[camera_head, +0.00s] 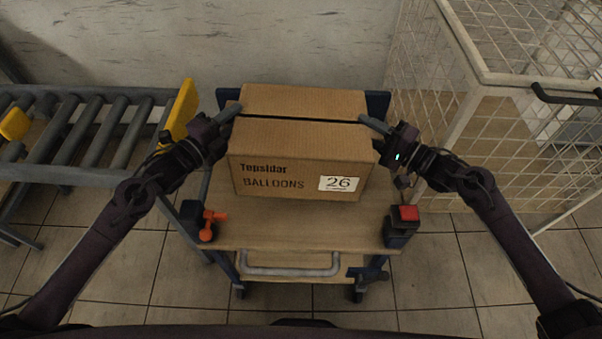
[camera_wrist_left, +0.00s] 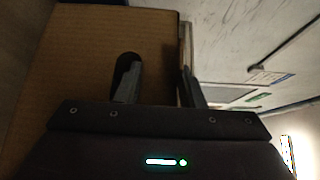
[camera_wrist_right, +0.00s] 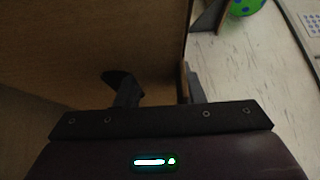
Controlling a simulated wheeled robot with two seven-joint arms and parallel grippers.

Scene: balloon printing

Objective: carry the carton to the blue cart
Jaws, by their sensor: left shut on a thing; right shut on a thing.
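The brown carton (camera_head: 292,143), printed "Topsidor Balloons" with a "26" label, is upright at the far part of the blue cart's wooden deck (camera_head: 300,227). I cannot tell whether its base touches the deck. My left gripper (camera_head: 228,113) is shut on the carton's left wall; in the left wrist view one finger goes into the dark hand hole (camera_wrist_left: 126,72) and the other stays along the outer side. My right gripper (camera_head: 374,124) is shut on the right wall in the same way, with one finger in the hand hole (camera_wrist_right: 118,80). The carton's back and underside are hidden.
A roller conveyor (camera_head: 75,130) with a yellow end plate (camera_head: 182,110) stands at the left. A white wire cage (camera_head: 500,150) stands close on the right. The cart bears an orange clamp-like part (camera_head: 208,222) and a red-topped box (camera_head: 408,214). A wall lies behind.

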